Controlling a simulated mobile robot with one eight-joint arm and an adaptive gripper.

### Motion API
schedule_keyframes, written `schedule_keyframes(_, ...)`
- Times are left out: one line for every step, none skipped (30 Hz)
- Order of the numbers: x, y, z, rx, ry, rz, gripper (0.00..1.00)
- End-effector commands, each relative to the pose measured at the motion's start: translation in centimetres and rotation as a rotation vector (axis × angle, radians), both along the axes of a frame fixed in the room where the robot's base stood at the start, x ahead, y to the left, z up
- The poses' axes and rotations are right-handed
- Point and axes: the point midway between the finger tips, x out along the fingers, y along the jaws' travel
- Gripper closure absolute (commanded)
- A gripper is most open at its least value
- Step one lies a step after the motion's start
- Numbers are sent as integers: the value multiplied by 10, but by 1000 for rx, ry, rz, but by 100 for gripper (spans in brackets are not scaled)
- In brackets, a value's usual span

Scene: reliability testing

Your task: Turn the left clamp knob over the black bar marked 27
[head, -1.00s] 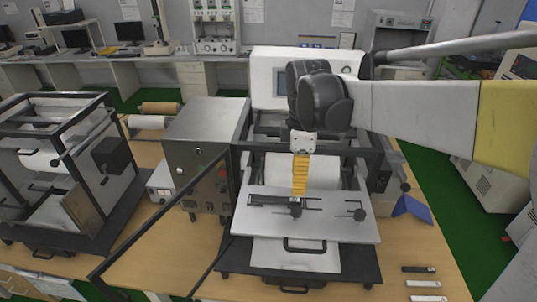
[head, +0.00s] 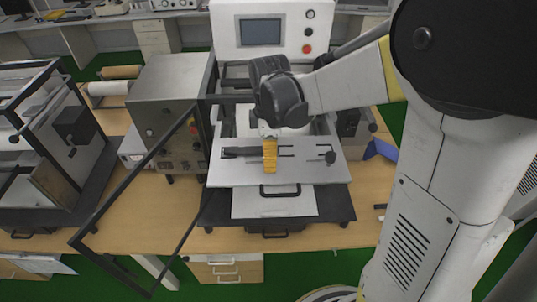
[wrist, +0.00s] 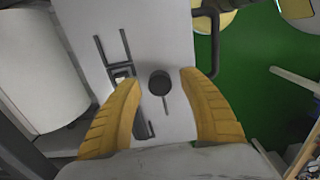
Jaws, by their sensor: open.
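The left clamp knob (wrist: 159,83) is a round black knob on the light metal plate (head: 300,175). In the head view my gripper (head: 270,166) hides it. In the wrist view it sits between the two yellow fingers of my gripper (wrist: 160,95), with a gap on each side. The fingers are open and empty. A black bar (head: 237,152) lies on the plate to the left of my gripper; it also shows beside the knob in the wrist view (wrist: 141,122). A small white label (wrist: 122,74) shows near its end, its number unreadable. The right knob (head: 330,157) stands free.
A black handle (head: 280,191) runs along the plate's front. The machine's screen panel (head: 262,32) stands behind. A grey metal box (head: 165,88) and a hinged black frame (head: 133,183) are on the left. A white roll (wrist: 38,75) lies behind the plate.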

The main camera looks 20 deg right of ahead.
Motion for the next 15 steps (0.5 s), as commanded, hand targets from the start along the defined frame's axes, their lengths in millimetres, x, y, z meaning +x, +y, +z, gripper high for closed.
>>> schedule_keyframes(0, 0, 0, 0, 0, 0, 50)
schedule_keyframes(0, 0, 0, 0, 0, 0, 52)
schedule_keyframes(0, 0, 0, 0, 0, 0, 64)
schedule_keyframes(0, 0, 0, 0, 0, 0, 73)
schedule_keyframes(0, 0, 0, 0, 0, 0, 82)
schedule_keyframes(0, 0, 0, 0, 0, 0, 94)
schedule_keyframes(0, 0, 0, 0, 0, 0, 100)
schedule_keyframes(0, 0, 0, 0, 0, 0, 100)
schedule_keyframes(0, 0, 0, 0, 0, 0, 100)
schedule_keyframes(0, 0, 0, 0, 0, 0, 100)
schedule_keyframes(0, 0, 0, 0, 0, -1, 100)
schedule_keyframes(0, 0, 0, 0, 0, -2, 100)
schedule_keyframes(0, 0, 0, 0, 0, -4, 100)
schedule_keyframes(0, 0, 0, 0, 0, -7, 100)
schedule_keyframes(0, 0, 0, 0, 0, -13, 100)
